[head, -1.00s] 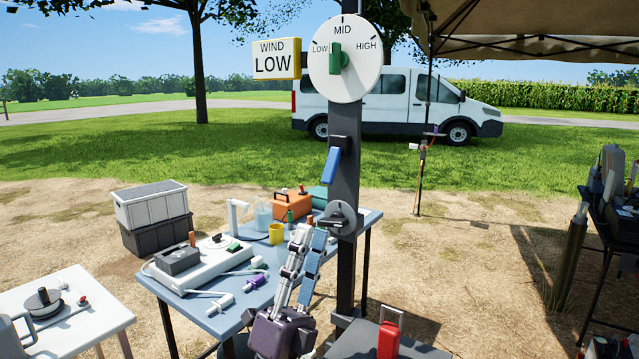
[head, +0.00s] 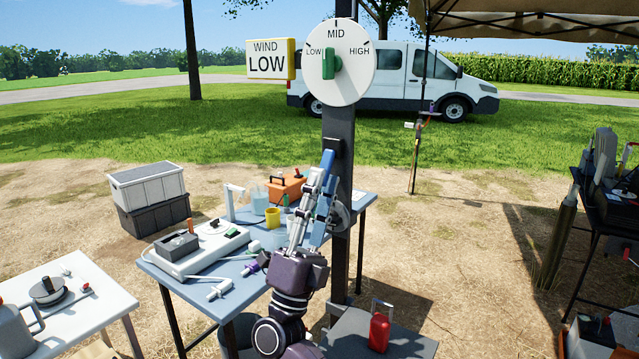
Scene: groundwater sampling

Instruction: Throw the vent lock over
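A blue lever (head: 327,160) is mounted on the dark post (head: 340,125), below the round dial. It hangs down and slightly left from its pivot; I take it to be the vent lock, though no label shows. My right gripper (head: 321,182) reaches up from below, its fingertips at the lever's lower end and overlapping it in the view. The fingers lie close together, and whether they touch or grip the lever cannot be told. The grey round knob (head: 341,217) lower on the post is partly hidden behind the fingers. My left gripper is out of view.
Behind my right arm stands a blue-grey table (head: 240,270) with instruments and cups. A red canister (head: 379,331) stands at the post's foot.

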